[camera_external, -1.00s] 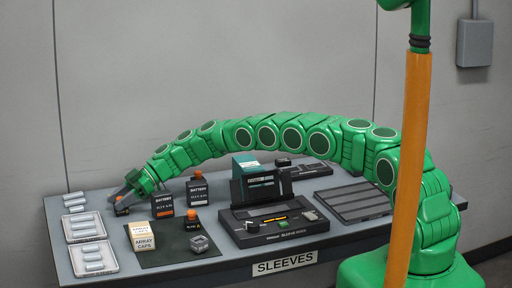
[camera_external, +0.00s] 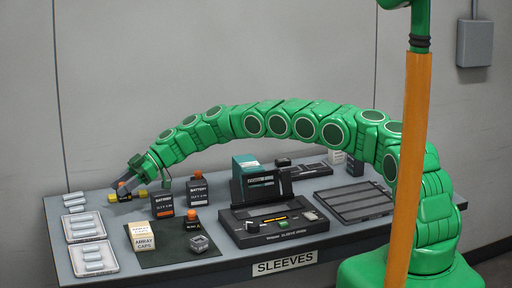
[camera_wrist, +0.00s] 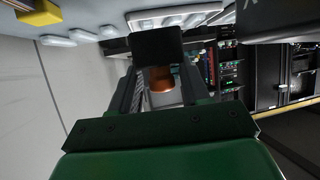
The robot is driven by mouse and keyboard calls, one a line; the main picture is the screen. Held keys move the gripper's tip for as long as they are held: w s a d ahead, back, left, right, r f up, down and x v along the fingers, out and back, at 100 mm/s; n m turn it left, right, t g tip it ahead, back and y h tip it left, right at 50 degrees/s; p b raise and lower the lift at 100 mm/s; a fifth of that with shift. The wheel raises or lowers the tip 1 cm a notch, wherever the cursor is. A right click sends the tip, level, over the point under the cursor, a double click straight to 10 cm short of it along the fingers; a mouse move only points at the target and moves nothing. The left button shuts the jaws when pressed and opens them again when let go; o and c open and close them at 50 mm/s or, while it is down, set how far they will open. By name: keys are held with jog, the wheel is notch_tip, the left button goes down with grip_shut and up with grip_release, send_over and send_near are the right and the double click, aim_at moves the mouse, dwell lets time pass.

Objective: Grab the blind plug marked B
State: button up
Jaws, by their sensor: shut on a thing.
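My gripper (camera_external: 126,187) is at the far left end of the table, shut on a small black plug with an orange cap (camera_external: 121,184). The held plug looks slightly above the table. In the wrist view, its orange part (camera_wrist: 160,78) shows between the fingers, below a dark block (camera_wrist: 157,47). No letter on the held plug is readable. A similar black plug with an orange cap (camera_external: 193,217) stands on the dark mat; its white mark looks like an A but is small.
Two black battery blocks (camera_external: 162,206) (camera_external: 198,195), an array caps box (camera_external: 142,237) and a grey cube (camera_external: 199,243) stand close by. A yellow-ended thing (camera_external: 141,194) is beside the gripper. Sleeve trays (camera_external: 86,226) line the left; the splicer (camera_external: 270,226) stands centre.

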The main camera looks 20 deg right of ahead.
jog(key=s+d+r, duration=0.7)
jog(key=s, duration=0.2)
jog(key=shift+s+d+r, duration=0.2)
jog(key=shift+d+r, duration=0.1)
dwell(1.5)
